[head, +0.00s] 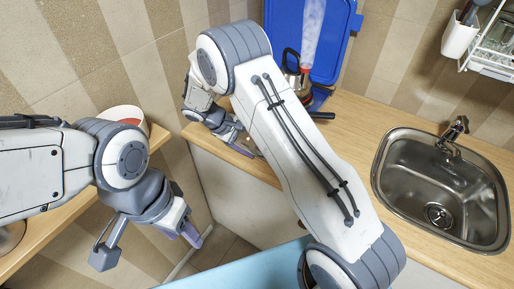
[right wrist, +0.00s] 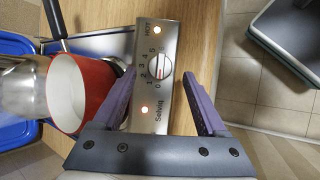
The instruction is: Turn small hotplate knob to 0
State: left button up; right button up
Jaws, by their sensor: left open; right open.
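The small hotplate knob (right wrist: 161,84) is a round pale dial with a reddish mark, on a metal control panel (right wrist: 148,122) with printed numbers. The exact number it points at is hard to read. Two orange lights are lit on the panel. My right gripper (right wrist: 162,76) is open, its purple fingers on either side of the panel with the knob between them in the picture; I see no contact with the knob. In the head view my right arm hides the hotplate and knob. My left gripper (head: 148,246) is open and empty, low at the left, away from the hotplate.
A red pot with a white inside (right wrist: 88,92) lies close to the right gripper's left finger. A metal vessel (right wrist: 22,88) is beside it. A sink (head: 440,190) is at right; a red-and-white bowl (head: 123,114) is at left.

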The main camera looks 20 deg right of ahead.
jog(key=b+v, duration=0.1)
jog(key=v, duration=0.6)
jog(key=shift+a+r, duration=0.15)
jog(key=shift+r, duration=0.15)
jog(key=s+a+r+y, duration=0.2)
jog(key=s+y, duration=0.1)
jog(key=s, duration=0.7)
jog(key=s+a+r+y, duration=0.3)
jog(key=s, duration=0.7)
jog(key=s+a+r+t+y, duration=0.1)
jog(key=s+a+r+y, duration=0.1)
jog(key=s, duration=0.8)
jog(key=shift+s+a+r+n+y, duration=0.35)
jog(key=shift+a+r+n+y, duration=0.1)
jog(key=shift+a, duration=0.15)
